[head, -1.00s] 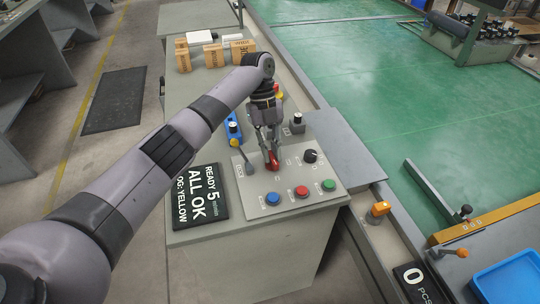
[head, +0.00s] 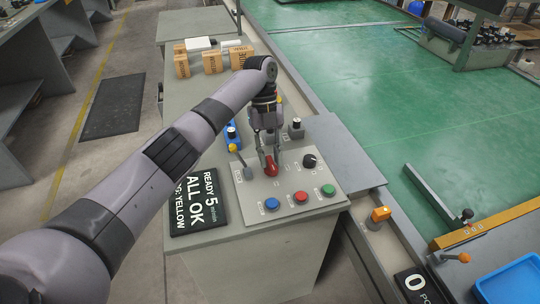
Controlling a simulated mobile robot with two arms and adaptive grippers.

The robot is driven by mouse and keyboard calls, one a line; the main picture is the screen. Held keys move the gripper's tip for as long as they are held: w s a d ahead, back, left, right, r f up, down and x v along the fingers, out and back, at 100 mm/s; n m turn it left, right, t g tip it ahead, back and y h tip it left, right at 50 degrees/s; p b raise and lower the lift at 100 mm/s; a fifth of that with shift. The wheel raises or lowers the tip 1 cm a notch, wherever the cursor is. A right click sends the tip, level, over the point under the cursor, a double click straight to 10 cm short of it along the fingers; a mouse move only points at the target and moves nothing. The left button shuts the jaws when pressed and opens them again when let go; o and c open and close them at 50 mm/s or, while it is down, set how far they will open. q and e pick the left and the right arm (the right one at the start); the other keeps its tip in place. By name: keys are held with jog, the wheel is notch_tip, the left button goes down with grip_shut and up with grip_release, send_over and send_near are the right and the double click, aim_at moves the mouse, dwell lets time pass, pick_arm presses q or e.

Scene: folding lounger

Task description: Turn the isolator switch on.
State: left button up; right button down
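A grey control panel (head: 320,187) lies on top of a grey cabinet in the middle of the head view. A red rotary handle (head: 270,166) on it looks like the isolator switch; its label is too small to read. My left gripper (head: 269,158) points down at this handle from above. Its two fingers stand apart, one on each side of the handle, and a gap shows between them. Whether either finger touches the handle cannot be told. My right gripper is not in view.
A black display (head: 199,200) reads "ALL OK". Cardboard boxes (head: 212,62) stand behind.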

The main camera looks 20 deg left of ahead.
pick_arm(q)
jog(key=shift+o, duration=0.8)
jog(key=shift+r, duration=0.1)
jog(key=v, duration=0.7)
jog(key=shift+w+a, duration=0.1)
jog(key=shift+w, duration=0.05)
